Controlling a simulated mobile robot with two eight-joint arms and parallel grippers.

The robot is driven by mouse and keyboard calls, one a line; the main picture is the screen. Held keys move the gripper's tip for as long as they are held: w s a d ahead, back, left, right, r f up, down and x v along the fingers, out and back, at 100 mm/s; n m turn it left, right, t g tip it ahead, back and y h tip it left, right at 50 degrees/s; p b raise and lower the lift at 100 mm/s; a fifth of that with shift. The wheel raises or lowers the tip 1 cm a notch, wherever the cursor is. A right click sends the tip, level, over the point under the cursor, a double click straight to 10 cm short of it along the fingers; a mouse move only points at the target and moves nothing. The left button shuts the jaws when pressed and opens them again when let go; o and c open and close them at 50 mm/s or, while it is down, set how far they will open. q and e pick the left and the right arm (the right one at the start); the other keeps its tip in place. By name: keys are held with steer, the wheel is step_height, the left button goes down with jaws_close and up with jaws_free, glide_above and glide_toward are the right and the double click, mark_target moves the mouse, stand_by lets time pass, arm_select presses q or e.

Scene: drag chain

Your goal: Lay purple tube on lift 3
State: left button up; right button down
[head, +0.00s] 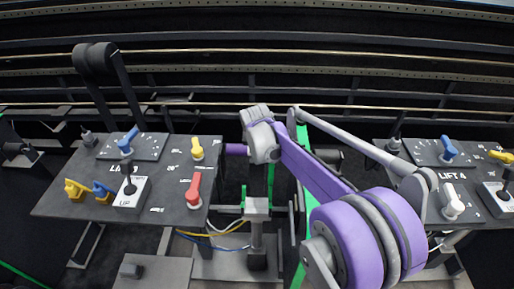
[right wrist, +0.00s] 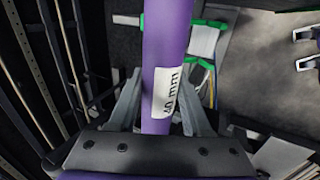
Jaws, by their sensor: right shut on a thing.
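The purple tube (right wrist: 165,50) runs up through the right wrist view and carries a white "40 mm" label. In that view my right gripper (right wrist: 160,108) has a finger on each side of it and is shut on it. In the head view a short purple end of the tube (head: 236,149) sticks out left of my right gripper (head: 250,148); the rest is hidden by my arm. The tube is held above a grey lift post with green-edged holders (head: 257,206). Whether this is lift 3 cannot be read. My left gripper is not in view.
A control panel (head: 140,205) with coloured knobs stands left of the lift; its lift number is unclear. Another panel, marked LIFT 4 (head: 452,176), stands at right. Yellow and blue cables (head: 205,240) run beside the post. Dark rails (head: 200,55) cross behind.

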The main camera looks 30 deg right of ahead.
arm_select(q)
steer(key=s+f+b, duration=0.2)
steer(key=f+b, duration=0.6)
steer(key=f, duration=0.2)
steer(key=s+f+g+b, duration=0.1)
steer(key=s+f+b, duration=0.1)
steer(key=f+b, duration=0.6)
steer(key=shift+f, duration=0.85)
arm_select(e)
steer(key=shift+f, duration=13.75)
steer(key=shift+c, duration=1.5)
jaws_free()
steer(key=shift+o, duration=0.2)
arm_select(q)
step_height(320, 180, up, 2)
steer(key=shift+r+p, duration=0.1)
steer(key=shift+p, duration=0.6)
arm_select(e)
steer(key=v, duration=1.1)
steer(key=shift+s+f, duration=0.1)
